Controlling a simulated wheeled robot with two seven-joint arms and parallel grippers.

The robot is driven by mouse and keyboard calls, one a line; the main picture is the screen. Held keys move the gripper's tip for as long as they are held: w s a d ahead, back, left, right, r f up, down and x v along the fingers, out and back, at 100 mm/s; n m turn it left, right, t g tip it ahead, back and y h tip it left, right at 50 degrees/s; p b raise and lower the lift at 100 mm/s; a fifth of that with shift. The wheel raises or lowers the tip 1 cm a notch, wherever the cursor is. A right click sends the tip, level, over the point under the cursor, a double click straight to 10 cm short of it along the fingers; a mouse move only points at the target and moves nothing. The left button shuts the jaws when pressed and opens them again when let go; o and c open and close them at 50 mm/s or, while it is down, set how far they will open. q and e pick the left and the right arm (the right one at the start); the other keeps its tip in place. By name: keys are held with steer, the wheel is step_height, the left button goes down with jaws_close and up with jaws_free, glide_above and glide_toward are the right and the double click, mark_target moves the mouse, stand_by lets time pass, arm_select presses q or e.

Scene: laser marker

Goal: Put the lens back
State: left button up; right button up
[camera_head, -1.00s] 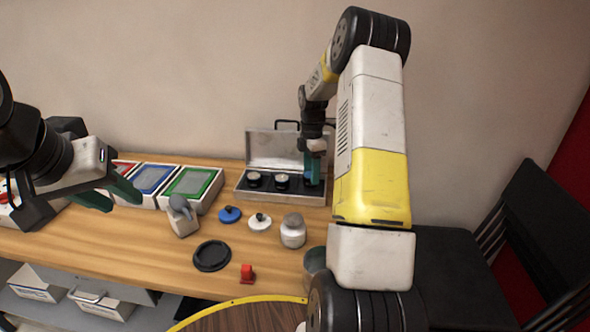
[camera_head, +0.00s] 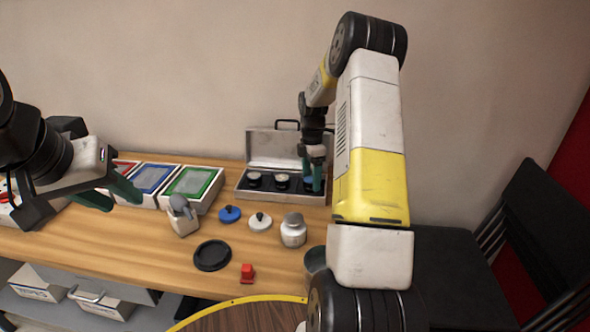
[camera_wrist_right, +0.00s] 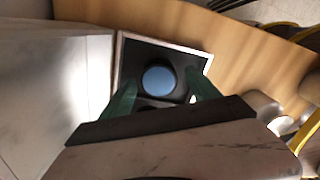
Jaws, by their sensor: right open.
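A metal lens case (camera_head: 284,197) stands open at the back of the wooden table, its lid up against the wall. Two pale-topped lenses (camera_head: 282,180) sit in its black insert at the left and middle. A blue-topped lens (camera_wrist_right: 159,80) sits in the end slot, under my right gripper (camera_wrist_right: 160,95). In the head view this lens is mostly hidden behind the fingers. My right gripper (camera_head: 313,186) is open, with its green fingers apart on either side of the blue lens. My left gripper (camera_head: 122,197) is open and empty above the table's left part.
Red, blue and green framed trays (camera_head: 190,184) stand left of the case. In front lie a blue-handled disc (camera_head: 229,214), a white knobbed disc (camera_head: 260,221), a jar (camera_head: 293,232), a black ring (camera_head: 211,255), a red piece (camera_head: 247,273) and a grey-topped bottle (camera_head: 183,216).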

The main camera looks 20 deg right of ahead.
mark_target(311, 179)
step_height(311, 179, up, 12)
steer(key=f, duration=0.1)
steer(key=s+a+r+m+t, duration=0.2)
steer(key=s+a+r+m, duration=0.3)
steer(key=r, duration=0.5)
steer(key=s+a+r+m+t, duration=0.1)
steer(key=s+a+m, duration=0.2)
steer(key=s, duration=0.5)
steer(key=s+a+r+m+t+y, duration=0.1)
steer(key=s+a+m, duration=0.3)
steer(key=s, duration=0.5)
steer(key=s+a+r+m+t+y, duration=0.1)
steer(key=s+a+m, duration=0.3)
steer(key=s, duration=0.4)
steer(key=shift+s+a+r+m+t, duration=0.2)
steer(key=shift+r+m+t, duration=0.15)
steer(key=shift+m+t, duration=0.45)
